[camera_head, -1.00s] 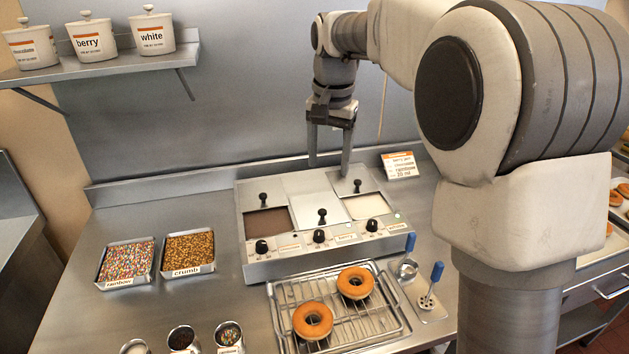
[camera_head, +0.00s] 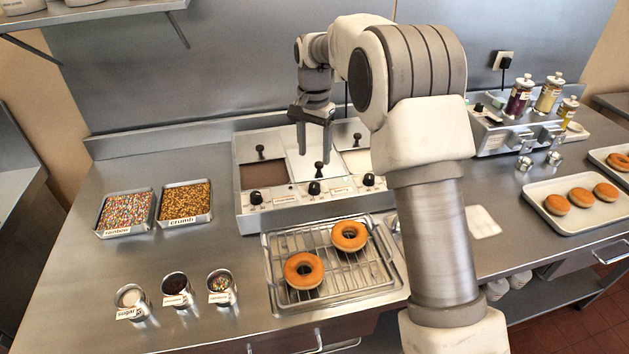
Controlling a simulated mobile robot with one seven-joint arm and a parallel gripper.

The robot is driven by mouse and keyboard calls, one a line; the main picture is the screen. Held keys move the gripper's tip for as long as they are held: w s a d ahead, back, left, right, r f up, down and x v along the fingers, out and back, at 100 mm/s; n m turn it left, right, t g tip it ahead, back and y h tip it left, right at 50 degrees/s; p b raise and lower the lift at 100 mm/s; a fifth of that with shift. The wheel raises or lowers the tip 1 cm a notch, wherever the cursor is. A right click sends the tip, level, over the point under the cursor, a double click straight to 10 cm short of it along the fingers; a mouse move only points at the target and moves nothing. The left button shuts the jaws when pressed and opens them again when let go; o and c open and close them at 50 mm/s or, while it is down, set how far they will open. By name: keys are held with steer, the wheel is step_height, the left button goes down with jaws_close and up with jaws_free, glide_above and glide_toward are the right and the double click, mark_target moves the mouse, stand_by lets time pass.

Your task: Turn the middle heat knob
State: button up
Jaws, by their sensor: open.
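The glaze warmer (camera_head: 243,212) stands at the back of the counter, with three wells and a row of black heat knobs on its front. The middle heat knob (camera_head: 314,188) sits between the left knob (camera_head: 256,198) and the right knob (camera_head: 369,180). My gripper (camera_head: 314,152) hangs above the middle of the warmer, fingers pointing down, apart and empty. In the picture it is above the middle knob, close to the black lid handle (camera_head: 319,170) of the middle well. I cannot tell whether a fingertip touches the lid.
A wire rack (camera_head: 350,272) with two donuts (camera_head: 303,270) stands in front of the warmer. Sprinkle trays (camera_head: 126,212) and small cups (camera_head: 174,289) are at the left. A dispenser (camera_head: 500,140) and a donut tray (camera_head: 540,190) are at the right.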

mark_target(314, 184)
step_height(314, 184, down, 10)
steer(key=shift+r, duration=0.15)
steer(key=shift+c, duration=0.3)
jaws_close()
